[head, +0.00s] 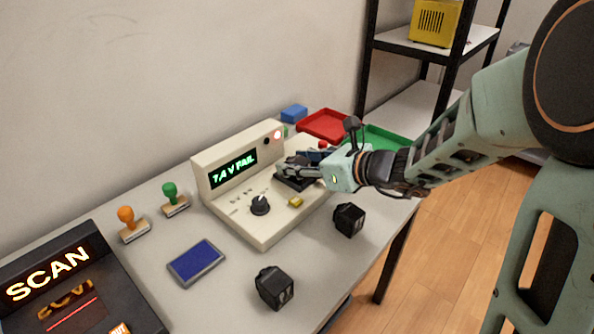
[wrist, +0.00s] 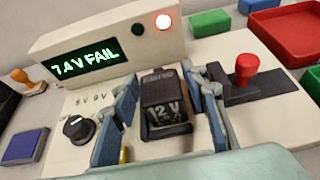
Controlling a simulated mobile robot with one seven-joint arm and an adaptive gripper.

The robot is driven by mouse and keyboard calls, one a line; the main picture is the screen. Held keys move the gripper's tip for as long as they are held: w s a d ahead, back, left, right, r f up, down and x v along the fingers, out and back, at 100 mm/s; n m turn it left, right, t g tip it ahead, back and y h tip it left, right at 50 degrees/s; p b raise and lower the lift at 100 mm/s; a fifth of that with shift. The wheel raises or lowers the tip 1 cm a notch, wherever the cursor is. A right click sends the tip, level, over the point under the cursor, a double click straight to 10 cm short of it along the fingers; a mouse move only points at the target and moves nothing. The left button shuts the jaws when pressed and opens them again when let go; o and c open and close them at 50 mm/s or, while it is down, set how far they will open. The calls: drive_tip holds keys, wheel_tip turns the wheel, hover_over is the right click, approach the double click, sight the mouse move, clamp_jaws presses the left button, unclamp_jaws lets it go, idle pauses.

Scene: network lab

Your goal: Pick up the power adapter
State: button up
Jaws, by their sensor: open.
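In the head view my gripper (head: 293,170) is over the right part of the cream tester (head: 262,232) and mostly hides that adapter. Two more black adapters lie on the table in front of the tester, one nearer (head: 274,288) and one to the right (head: 349,219).
The tester's display (wrist: 86,62) reads 7.4 V FAIL, with a red lamp lit. A red-knobbed lever (wrist: 245,66) stands right of my fingers. Red (head: 324,124) and green (head: 378,136) trays lie behind. A blue pad (head: 196,262), stamps and a scanner (head: 75,285) are at left.

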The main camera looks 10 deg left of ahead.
clamp_jaws()
